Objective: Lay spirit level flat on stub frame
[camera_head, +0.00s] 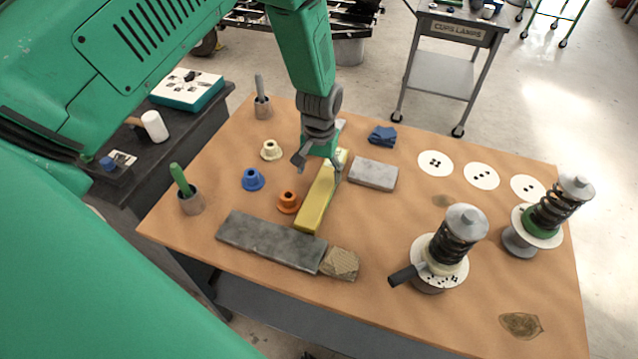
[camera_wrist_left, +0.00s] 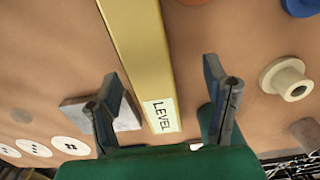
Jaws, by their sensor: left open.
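The spirit level (camera_head: 316,203) is a long yellow bar lying on the brown table, running from near the grey block up to under my left gripper. My left gripper (camera_head: 321,166) is open above its far end. In the left wrist view the spirit level (camera_wrist_left: 142,60), with a white "LEVEL" label, lies between the two spread fingers (camera_wrist_left: 166,98); I cannot tell whether they touch it. A long dark grey bar (camera_head: 270,241) lies in front, with a tan rough block (camera_head: 340,264) at its right end; I cannot tell if this is the stub frame. My right gripper is not in view.
A light grey block (camera_head: 373,174) lies just right of the level. Orange (camera_head: 288,201), blue (camera_head: 253,179) and cream (camera_head: 271,150) flanged bushings stand left of it. Two spring assemblies (camera_head: 457,236) (camera_head: 560,208) stand at right. The table's front middle-right is fairly clear.

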